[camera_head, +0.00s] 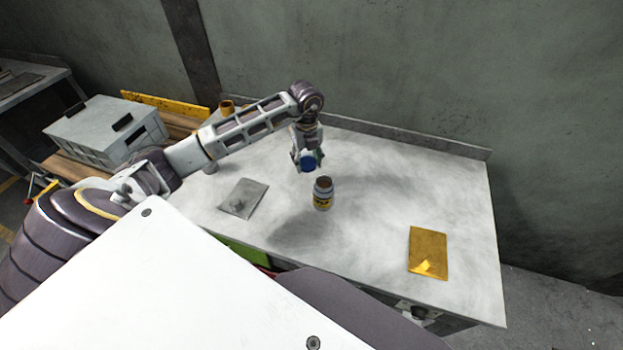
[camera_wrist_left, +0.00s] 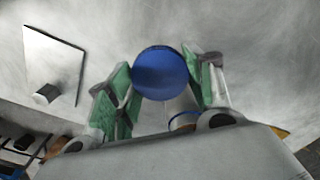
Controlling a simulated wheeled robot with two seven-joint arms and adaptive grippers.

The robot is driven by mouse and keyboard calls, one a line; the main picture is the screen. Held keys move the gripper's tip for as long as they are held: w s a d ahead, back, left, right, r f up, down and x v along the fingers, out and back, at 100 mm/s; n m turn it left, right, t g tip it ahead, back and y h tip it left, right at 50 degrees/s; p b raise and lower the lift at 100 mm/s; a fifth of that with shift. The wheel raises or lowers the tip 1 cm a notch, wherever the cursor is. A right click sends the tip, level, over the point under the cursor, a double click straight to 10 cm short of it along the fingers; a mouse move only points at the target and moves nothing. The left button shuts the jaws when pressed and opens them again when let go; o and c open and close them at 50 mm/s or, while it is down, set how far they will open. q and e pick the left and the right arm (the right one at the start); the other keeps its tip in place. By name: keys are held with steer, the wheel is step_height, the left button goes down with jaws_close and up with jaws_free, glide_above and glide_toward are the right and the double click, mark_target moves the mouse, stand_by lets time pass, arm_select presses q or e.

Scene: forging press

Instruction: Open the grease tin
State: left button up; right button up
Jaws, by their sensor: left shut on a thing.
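The grease tin (camera_head: 322,201), a small light jar with a yellow label, stands upright on the table (camera_head: 380,190). Its mouth is uncovered and shows dark brown inside. My left gripper (camera_head: 308,160) is shut on a round blue lid, held in the air above and slightly left of the tin, apart from it. In the left wrist view, the blue lid (camera_wrist_left: 160,72) sits between the green finger pads of the left gripper (camera_wrist_left: 162,85). Part of the tin's rim (camera_wrist_left: 183,121) shows below the lid, mostly hidden by the gripper. My right gripper is not in view.
A grey plate (camera_head: 236,192) with a small piece on it lies left of the tin. A yellow sheet (camera_head: 428,250) lies at the right front. A white crate (camera_head: 105,130) and an orange-brown cup (camera_head: 227,107) stand at the left. The table's right back is clear.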

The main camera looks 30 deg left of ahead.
arm_select(q)
glide_above(307, 184)
steer(key=shift+w+f, duration=0.1)
steer(key=shift+f, duration=2.45)
steer(key=shift+f, duration=0.1)
steer(key=shift+f+p, duration=0.35)
steer(key=shift+f, duration=1.4)
steer(key=shift+f, duration=0.15)
steer(key=o, duration=1.1)
step_height(307, 184, up, 12)
steer(key=shift+r+b, duration=0.15)
steer(key=shift+b, duration=0.15)
